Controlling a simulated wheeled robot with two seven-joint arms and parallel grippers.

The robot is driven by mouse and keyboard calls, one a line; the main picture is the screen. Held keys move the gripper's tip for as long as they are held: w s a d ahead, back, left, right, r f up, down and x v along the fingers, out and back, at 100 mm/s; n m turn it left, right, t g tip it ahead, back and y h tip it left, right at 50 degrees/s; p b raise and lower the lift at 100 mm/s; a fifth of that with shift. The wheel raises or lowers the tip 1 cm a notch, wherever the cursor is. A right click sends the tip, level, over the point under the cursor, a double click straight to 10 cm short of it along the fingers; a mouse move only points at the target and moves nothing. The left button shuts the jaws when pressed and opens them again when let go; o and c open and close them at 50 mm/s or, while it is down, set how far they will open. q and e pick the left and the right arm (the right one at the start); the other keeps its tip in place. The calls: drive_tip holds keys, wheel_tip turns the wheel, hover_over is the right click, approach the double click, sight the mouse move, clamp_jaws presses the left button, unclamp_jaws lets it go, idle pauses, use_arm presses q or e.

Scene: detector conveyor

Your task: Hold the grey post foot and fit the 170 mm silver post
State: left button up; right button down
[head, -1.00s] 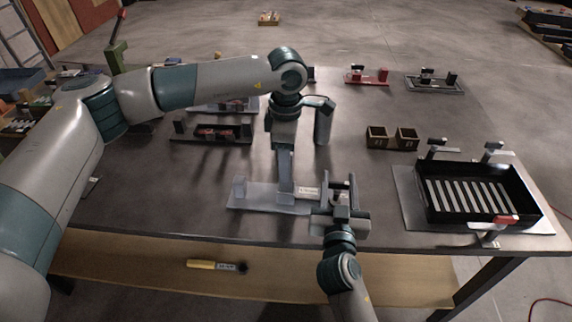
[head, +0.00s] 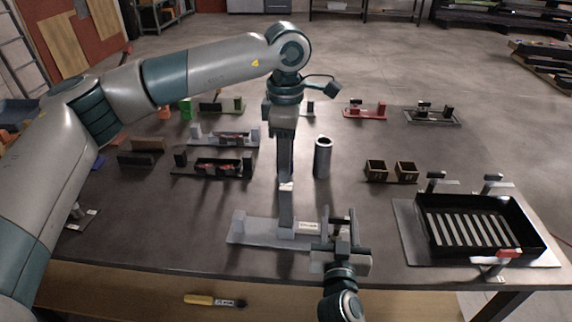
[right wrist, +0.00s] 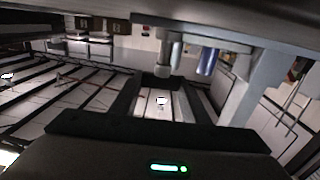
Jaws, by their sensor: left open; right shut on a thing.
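The grey post foot (head: 262,232) lies on the dark table near its front edge, a flat plate with a small block at its left end. The silver post (head: 286,212) stands upright on it. My left gripper (head: 285,178) points down directly above the post, open, its fingertips close to the post's top; I cannot tell whether they touch it. My right gripper (head: 339,232) is shut on the right end of the foot, beside a white label. The gripped part is mostly hidden by the jaws. In the right wrist view, dark fingers (right wrist: 163,100) flank a pale part.
A dark upright cylinder (head: 322,158) stands close behind, right of the left gripper. Two small boxes (head: 376,171) and a black slatted tray (head: 425,231) are to the right. Fixtures (head: 213,176) stand at left and back. A yellow-handled tool (head: 199,299) lies below the front edge.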

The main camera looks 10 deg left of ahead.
idle(0.4)
drive_tip(key=c, duration=0.9)
unclamp_jaws()
drive_tip(key=shift+c, duration=0.2)
drive_tip(key=shift+s, duration=0.1)
drive_tip(key=shift+s, duration=5.9)
